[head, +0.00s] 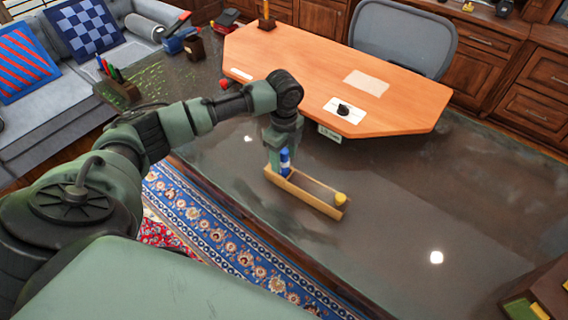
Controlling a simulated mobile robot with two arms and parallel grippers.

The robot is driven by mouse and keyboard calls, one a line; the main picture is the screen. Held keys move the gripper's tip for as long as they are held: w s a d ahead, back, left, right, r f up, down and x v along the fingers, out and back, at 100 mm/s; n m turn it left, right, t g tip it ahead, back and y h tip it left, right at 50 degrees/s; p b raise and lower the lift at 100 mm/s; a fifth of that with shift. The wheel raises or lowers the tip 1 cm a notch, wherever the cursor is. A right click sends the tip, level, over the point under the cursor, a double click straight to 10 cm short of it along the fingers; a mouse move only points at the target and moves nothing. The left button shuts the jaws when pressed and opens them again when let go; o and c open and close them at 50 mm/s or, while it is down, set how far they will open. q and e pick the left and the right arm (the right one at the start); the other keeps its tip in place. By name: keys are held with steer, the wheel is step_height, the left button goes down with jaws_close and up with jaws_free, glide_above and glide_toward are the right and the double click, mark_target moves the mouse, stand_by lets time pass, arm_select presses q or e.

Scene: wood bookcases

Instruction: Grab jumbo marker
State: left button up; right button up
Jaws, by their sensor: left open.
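A narrow wooden tray (306,197) lies on the dark glossy desk top. A blue upright piece (285,160) that looks like a marker stands at its left end. A small yellow round piece (341,199) sits at its right end. I cannot tell for sure which of them is the jumbo marker. My left gripper (280,164) points down over the tray's left end, open, with the blue piece right at its fingers. Whether the fingers touch it is hard to tell. My right gripper is out of view.
An orange wooden desk section (330,70) stands behind, with a white card and a small black object (343,110) on it. A pen holder (118,90) stands at the desk's left.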

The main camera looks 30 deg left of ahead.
arm_select(q)
steer(key=shift+f, duration=0.65)
jaws_close()
